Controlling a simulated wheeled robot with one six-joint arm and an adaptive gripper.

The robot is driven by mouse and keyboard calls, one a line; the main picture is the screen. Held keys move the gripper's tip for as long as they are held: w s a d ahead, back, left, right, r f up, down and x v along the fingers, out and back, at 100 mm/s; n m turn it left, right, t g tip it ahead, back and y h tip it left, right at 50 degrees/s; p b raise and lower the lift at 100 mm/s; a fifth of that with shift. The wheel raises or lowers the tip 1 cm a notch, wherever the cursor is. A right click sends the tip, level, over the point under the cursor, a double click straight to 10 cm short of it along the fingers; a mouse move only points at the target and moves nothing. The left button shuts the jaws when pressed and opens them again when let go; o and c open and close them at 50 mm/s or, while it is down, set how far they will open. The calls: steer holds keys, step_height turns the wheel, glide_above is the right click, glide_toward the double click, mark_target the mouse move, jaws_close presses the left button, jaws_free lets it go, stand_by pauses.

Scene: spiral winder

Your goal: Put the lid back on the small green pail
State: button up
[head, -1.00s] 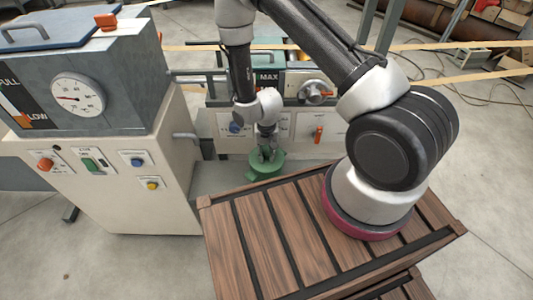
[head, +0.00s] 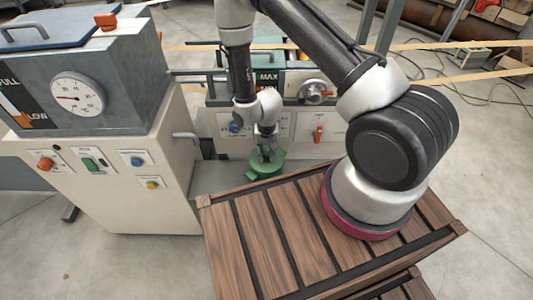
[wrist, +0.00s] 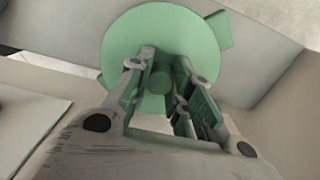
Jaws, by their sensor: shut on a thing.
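My gripper (head: 264,158) points down and is shut on the knob of a round green lid (wrist: 125,45). The knob (wrist: 161,82) shows between the two fingers in the wrist view, near the middle of the disc. In the head view the lid (head: 277,158) is a small green shape under my gripper, beyond the wooden platform. A green tab (wrist: 222,30) sticks out at the disc's upper right in the wrist view. The green pail cannot be made out apart from the lid, so I cannot tell whether the lid touches it.
A grey machine cabinet (head: 120,190) with a dial and buttons stands at the left. A winder panel (head: 335,125) with knobs stands just behind the lid. The slatted wooden platform (head: 265,245) is in front. Open floor (head: 480,230) lies to the right.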

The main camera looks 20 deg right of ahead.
stand_by(0.4)
steer(key=o, duration=1.5)
steer(key=shift+r, duration=3.5)
jaws_close()
steer(key=shift+f, duration=0.4)
